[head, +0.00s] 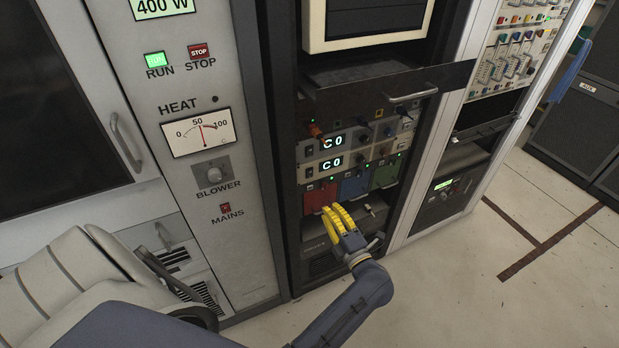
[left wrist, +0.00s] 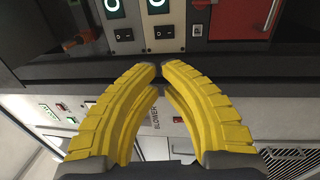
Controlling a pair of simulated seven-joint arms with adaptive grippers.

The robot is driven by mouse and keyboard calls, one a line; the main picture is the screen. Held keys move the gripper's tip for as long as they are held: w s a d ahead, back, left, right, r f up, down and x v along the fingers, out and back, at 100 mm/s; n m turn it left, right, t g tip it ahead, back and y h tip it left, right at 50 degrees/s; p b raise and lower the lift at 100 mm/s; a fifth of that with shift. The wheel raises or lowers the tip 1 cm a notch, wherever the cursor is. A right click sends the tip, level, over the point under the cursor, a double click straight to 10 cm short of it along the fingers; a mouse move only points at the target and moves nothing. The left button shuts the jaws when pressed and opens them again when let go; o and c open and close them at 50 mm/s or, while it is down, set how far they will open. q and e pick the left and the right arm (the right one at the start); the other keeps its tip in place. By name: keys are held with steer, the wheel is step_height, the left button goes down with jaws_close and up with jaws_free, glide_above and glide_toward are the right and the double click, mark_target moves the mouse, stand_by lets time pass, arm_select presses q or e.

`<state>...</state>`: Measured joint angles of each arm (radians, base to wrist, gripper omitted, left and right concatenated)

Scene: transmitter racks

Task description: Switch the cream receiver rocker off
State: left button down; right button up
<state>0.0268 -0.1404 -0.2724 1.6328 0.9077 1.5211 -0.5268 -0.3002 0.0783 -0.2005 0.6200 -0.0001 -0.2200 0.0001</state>
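The cream receiver (head: 349,162) is the lower of two stacked units with lit "C0" displays in the middle rack. Its small black rocker (head: 309,172) is at the unit's left end. In the left wrist view the rocker (left wrist: 163,32) shows on the cream panel, just beyond my fingertips; I cannot tell its position surely. My left gripper (head: 334,211) has yellow fingers and is below the receiver, in front of the red module. In the left wrist view its tips (left wrist: 160,72) meet with nothing between them, apart from the rocker. My right gripper is not in view.
A grey receiver (head: 350,142) with its own rocker (left wrist: 124,35) sits directly above. A red module (head: 319,197) with another rocker (left wrist: 197,28) is below, beside blue and green ones. A dark hinged panel with a handle (head: 412,96) juts out above the units.

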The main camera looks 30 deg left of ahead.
mark_target(308, 173)
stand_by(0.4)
arm_select(q)
steer(key=x, duration=1.4)
